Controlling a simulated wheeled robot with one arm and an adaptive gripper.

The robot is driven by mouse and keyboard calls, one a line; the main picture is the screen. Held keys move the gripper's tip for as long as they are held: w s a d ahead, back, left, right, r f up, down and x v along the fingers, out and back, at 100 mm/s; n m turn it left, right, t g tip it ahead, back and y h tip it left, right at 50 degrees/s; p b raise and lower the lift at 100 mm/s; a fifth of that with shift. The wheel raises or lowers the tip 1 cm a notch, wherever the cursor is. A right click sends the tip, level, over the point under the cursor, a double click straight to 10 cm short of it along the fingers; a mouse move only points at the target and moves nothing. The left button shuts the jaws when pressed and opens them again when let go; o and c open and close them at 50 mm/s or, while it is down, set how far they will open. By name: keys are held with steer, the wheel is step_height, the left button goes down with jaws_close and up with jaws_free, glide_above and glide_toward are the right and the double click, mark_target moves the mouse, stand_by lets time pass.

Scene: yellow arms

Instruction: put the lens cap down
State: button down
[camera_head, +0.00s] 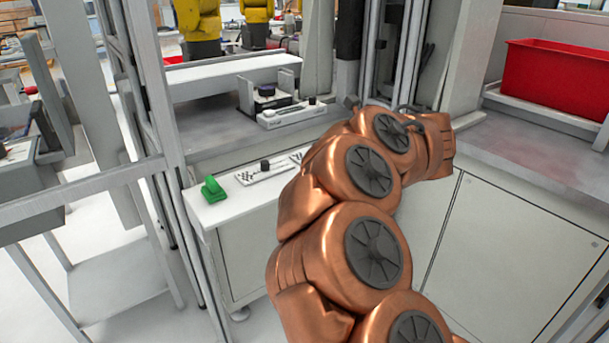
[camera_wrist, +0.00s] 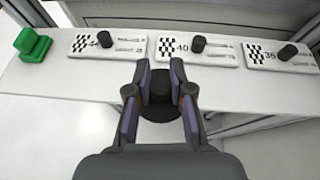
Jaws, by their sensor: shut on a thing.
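My gripper (camera_wrist: 161,88) shows in the wrist view, with its two fingers closed on a dark round lens cap (camera_wrist: 160,108). The cap is between the fingers, over the front part of the white surface (camera_wrist: 75,100); whether it touches the surface I cannot tell. In the head view my copper arm hides the gripper and the cap.
Several white checkered plates, such as the left one (camera_wrist: 108,45), middle one (camera_wrist: 222,52) and right one (camera_wrist: 265,57), stand in a row behind, each with a black knob. A green object (camera_wrist: 33,45) sits at the left, also in the head view (camera_head: 212,190). A red bin (camera_head: 560,85) stands right.

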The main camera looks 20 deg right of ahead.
steer(key=shift+s+d+f+y+b, duration=0.15)
steer(key=shift+s+d, duration=0.05)
steer(key=shift+s, duration=0.45)
steer(key=shift+s+d+f+y+b, duration=0.1)
steer(key=shift+s+d+y+b, duration=0.1)
steer(key=shift+s, duration=0.4)
steer(key=w+d, duration=0.3)
steer(key=d, duration=0.1)
steer(key=w+d+f, duration=0.1)
steer(key=w+d, duration=0.2)
steer(key=d, duration=0.1)
steer(key=w+d, duration=0.4)
steer(key=shift+w+f, duration=0.1)
steer(key=shift+f, duration=0.1)
steer(key=shift+f+b, duration=0.3)
steer(key=shift+f, duration=1.45)
steer(key=shift+f, duration=0.1)
steer(key=shift+f, duration=0.1)
steer(key=c, duration=1)
jaws_free()
steer(key=shift+c, duration=0.2)
steer(key=v, duration=1.2)
steer(key=shift+p, duration=0.4)
